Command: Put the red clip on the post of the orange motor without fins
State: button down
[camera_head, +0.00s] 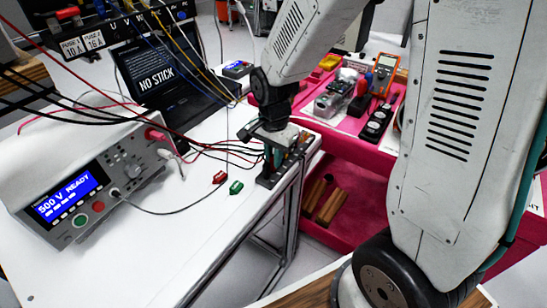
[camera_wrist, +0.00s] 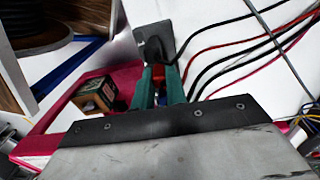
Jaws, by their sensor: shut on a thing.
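My gripper (camera_head: 272,160) has teal fingers and points down at the right edge of the white bench. In the wrist view its fingers (camera_wrist: 158,90) are shut on a small red-orange piece (camera_wrist: 158,73), mostly hidden; I cannot tell whether it is a clip. A dark rounded part on a grey plate (camera_wrist: 167,32) lies just beyond the fingertips. A red clip (camera_head: 220,177) lies on the bench left of my gripper, beside a green clip (camera_head: 236,187). Small orange parts (camera_head: 303,142) show just right of my gripper on a dark base (camera_head: 266,183). Motor fins and posts cannot be made out.
A tester reading 500 V READY (camera_head: 70,195) stands at left, with a laptop (camera_head: 170,75) behind. Several red and black leads cross the bench near my gripper. A pink cart (camera_head: 345,165) stands right of the bench edge. The front of the bench is clear.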

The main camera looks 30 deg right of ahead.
jog(key=shift+r, duration=0.1)
jog(key=shift+r, duration=2.4)
jog(key=shift+d, duration=0.1)
